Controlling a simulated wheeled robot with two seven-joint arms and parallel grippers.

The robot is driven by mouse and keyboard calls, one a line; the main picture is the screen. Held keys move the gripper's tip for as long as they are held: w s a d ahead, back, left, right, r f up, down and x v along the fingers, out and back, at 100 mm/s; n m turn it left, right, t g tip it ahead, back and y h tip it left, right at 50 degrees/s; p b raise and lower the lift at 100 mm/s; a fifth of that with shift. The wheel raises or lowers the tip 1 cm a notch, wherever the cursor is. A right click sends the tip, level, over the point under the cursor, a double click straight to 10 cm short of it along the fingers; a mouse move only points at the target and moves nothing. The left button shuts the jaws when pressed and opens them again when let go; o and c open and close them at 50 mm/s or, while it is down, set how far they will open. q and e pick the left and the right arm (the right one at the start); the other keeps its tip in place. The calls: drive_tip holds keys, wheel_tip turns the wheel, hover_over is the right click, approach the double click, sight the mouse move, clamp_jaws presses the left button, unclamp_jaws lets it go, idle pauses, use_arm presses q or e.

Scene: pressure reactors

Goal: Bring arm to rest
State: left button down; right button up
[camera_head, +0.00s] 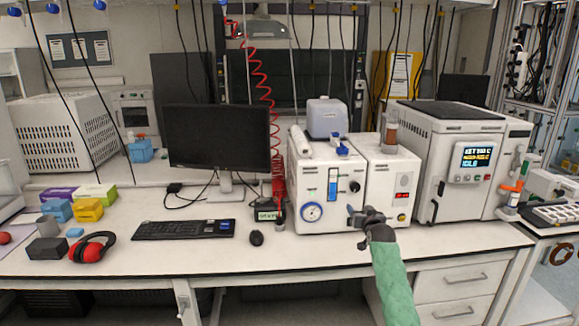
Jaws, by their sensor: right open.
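My right arm, in a green sleeve, comes in from the bottom in the head view. My right gripper (355,213) is open and empty, pointing left above the front part of the white bench (310,248). It shows in front of the white pressure unit (318,200), which has a round gauge, a blue strip and a black knob. I cannot tell whether it touches the unit. A second white unit (391,185) with a red display stands just to the right. My left gripper is not in view.
A large reactor box (450,160) with a lit screen stands at the right. A monitor (216,137), a keyboard (183,229), a mouse (256,238) and red headphones (92,247) are on the bench to the left. The bench front between keyboard and arm is mostly clear.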

drive_tip(key=s+a+f+n+g, duration=0.1)
drive_tip(key=s+a+f+g, duration=0.1)
drive_tip(key=s+f, duration=0.75)
drive_tip(key=s+a+f+g, duration=0.3)
drive_tip(key=s+f, duration=0.3)
drive_tip(key=s, duration=0.6)
drive_tip(key=s+a+f+n+g, duration=0.1)
drive_tip(key=s+a+f+g, duration=0.1)
drive_tip(key=s+f, duration=0.75)
drive_tip(key=s+a+g, duration=0.3)
drive_tip(key=s+g, duration=0.4)
drive_tip(key=s, duration=3)
drive_tip(key=s+f+x, duration=0.1)
drive_tip(key=s+x, duration=0.1)
drive_tip(key=x, duration=1)
drive_tip(key=s+x, duration=0.3)
drive_tip(key=x, duration=0.8)
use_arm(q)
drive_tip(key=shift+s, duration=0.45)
use_arm(e)
drive_tip(key=s+f, duration=0.3)
drive_tip(key=f, duration=0.7)
drive_tip(key=s+f+n+g, duration=0.1)
drive_tip(key=s+f, duration=0.2)
drive_tip(key=f, duration=0.8)
drive_tip(key=shift+s+a+g, duration=0.3)
drive_tip(key=shift+a, duration=0.15)
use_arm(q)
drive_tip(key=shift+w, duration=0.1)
